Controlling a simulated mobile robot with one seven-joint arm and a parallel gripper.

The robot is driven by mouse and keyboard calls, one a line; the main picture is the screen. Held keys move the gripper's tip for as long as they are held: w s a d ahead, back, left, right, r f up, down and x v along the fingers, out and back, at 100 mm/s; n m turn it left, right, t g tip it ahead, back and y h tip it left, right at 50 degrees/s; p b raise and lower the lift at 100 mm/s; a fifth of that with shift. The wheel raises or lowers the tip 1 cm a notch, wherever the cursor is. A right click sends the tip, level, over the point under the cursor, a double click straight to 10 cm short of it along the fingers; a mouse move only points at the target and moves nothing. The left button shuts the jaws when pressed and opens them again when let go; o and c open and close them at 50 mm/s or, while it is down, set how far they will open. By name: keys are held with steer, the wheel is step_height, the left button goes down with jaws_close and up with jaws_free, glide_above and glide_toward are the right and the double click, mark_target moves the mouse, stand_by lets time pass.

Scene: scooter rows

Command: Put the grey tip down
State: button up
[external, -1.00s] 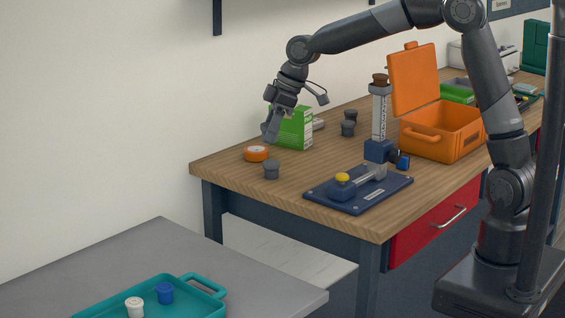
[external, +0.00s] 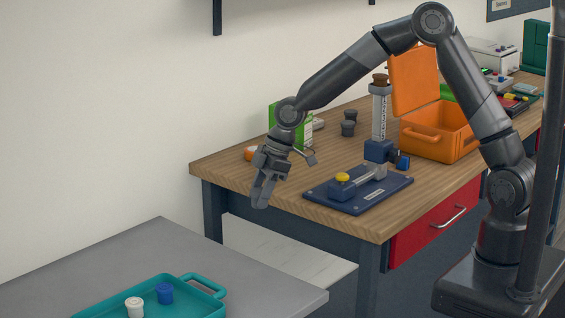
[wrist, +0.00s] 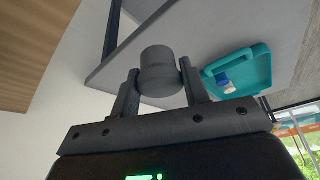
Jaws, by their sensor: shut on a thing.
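My gripper (external: 263,197) hangs just off the left end of the wooden bench, fingers pointing down. In the wrist view its two fingers are closed on the sides of a grey tip (wrist: 160,72), a short dark grey cylinder with a wider lower part. In the external view the held tip is hard to make out between the fingers. A teal tray (external: 207,283) lies on the grey table (external: 150,245) at lower left, with a white tip (external: 134,307) and a blue tip (external: 165,294) in it. The tray also shows in the wrist view (wrist: 258,67).
A gap separates bench and table. The table's back part is bare.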

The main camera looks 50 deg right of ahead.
glide_above(225, 271)
steer(key=d, duration=0.2)
steer(key=f, duration=0.8)
steer(key=shift+s+a+f, duration=0.2)
steer(key=shift+s, duration=0.1)
steer(key=shift+a+f, duration=0.1)
steer(key=shift+f, duration=2)
steer(key=shift+f, duration=0.15)
steer(key=o, duration=0.9)
steer(key=shift+o, duration=0.2)
